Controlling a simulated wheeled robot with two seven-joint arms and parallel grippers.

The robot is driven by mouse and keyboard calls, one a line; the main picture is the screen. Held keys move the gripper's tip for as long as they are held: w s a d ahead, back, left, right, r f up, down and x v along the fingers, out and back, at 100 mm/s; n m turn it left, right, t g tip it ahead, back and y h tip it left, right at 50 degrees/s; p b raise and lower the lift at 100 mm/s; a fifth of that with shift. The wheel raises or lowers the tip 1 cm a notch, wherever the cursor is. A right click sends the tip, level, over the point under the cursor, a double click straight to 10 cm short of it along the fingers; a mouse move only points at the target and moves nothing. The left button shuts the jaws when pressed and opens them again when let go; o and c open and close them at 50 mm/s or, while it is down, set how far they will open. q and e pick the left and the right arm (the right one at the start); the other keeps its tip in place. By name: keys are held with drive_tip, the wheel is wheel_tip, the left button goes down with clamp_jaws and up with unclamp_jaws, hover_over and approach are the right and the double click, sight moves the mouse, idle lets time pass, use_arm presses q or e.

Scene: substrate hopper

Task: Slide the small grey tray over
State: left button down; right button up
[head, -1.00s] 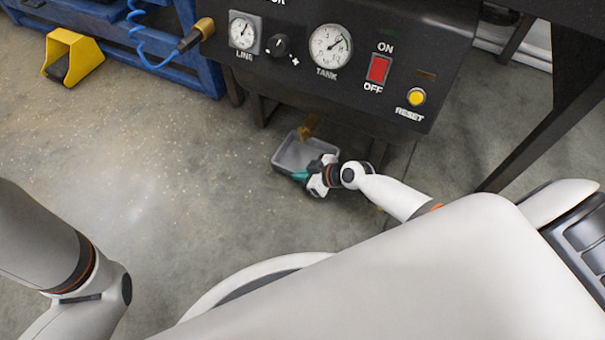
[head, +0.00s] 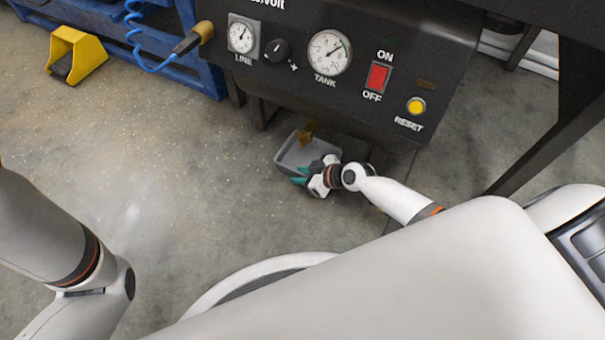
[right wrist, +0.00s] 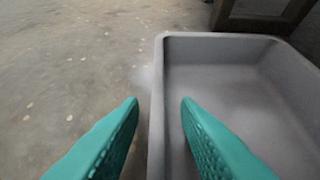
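The small grey tray (head: 279,154) sits on the floor below the front of the black control panel. It also shows in the right wrist view (right wrist: 157,120), with its near-left wall running up the middle. My right gripper (head: 299,176) is at the tray's near edge, its teal fingers spread. In the right wrist view the fingers (right wrist: 160,103) are apart, one outside the left wall and one over the inside. A gap shows between each finger and the wall. The tray looks empty in the wrist view. My left gripper is out of view; only its arm shows at left.
A brown spout-like part (head: 308,130) is over the tray's far edge. The black panel (head: 330,85) with gauges and switches overhangs from behind. A yellow pedal guard (head: 75,52) and blue frame (head: 175,65) are at upper left. The floor left of the tray is clear.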

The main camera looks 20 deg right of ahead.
drive_tip(key=p+v, duration=0.5)
drive_tip(key=v, duration=0.7)
drive_tip(key=shift+a+r, duration=0.1)
